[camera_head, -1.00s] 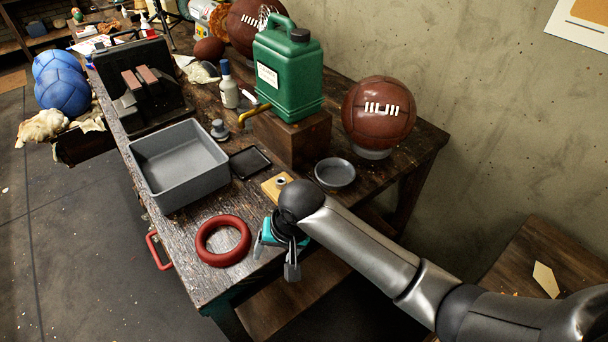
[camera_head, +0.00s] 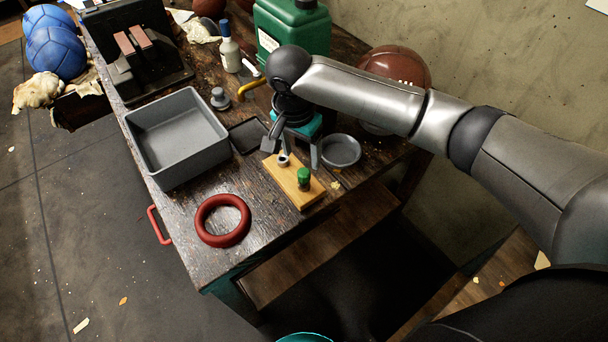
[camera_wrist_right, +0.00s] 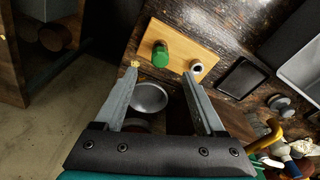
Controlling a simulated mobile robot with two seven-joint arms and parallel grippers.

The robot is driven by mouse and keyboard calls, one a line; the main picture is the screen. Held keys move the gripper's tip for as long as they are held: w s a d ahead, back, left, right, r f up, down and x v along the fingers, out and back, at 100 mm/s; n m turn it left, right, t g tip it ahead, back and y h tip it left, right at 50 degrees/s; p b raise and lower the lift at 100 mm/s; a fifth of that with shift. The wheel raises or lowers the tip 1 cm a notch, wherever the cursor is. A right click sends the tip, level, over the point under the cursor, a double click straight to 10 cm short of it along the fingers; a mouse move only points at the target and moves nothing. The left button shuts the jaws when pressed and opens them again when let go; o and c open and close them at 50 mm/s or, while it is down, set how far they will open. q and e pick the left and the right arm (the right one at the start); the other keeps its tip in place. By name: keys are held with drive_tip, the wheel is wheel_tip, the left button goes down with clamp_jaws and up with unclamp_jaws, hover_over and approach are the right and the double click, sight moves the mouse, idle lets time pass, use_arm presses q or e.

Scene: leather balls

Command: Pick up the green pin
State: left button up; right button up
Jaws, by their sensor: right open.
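The green pin (camera_head: 304,177) stands upright at the near end of a small yellow wooden block (camera_head: 285,187) on the workbench. In the right wrist view the green pin (camera_wrist_right: 160,54) lies just beyond the fingertips, on the wooden block (camera_wrist_right: 182,48). My right gripper (camera_head: 292,153) is open and empty above the far end of the block. In the wrist view its fingers (camera_wrist_right: 158,76) are spread wide, with the pin ahead of the gap between them. I do not see my left gripper.
A grey metal ring piece (camera_head: 283,160) sits on the same block. A round grey dish (camera_head: 341,150), grey bin (camera_head: 177,139), red ring (camera_head: 222,220) and black tray (camera_head: 247,135) are nearby. A green canister (camera_head: 291,30) stands behind.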

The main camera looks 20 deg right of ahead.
sight(304, 172)
drive_tip(key=f, duration=0.6)
drive_tip(key=d+f+b, duration=0.1)
drive_tip(key=f, duration=0.1)
drive_tip(key=shift+w+f, duration=0.35)
drive_tip(key=shift+f, duration=0.05)
drive_tip(key=shift+c, duration=0.3)
clamp_jaws()
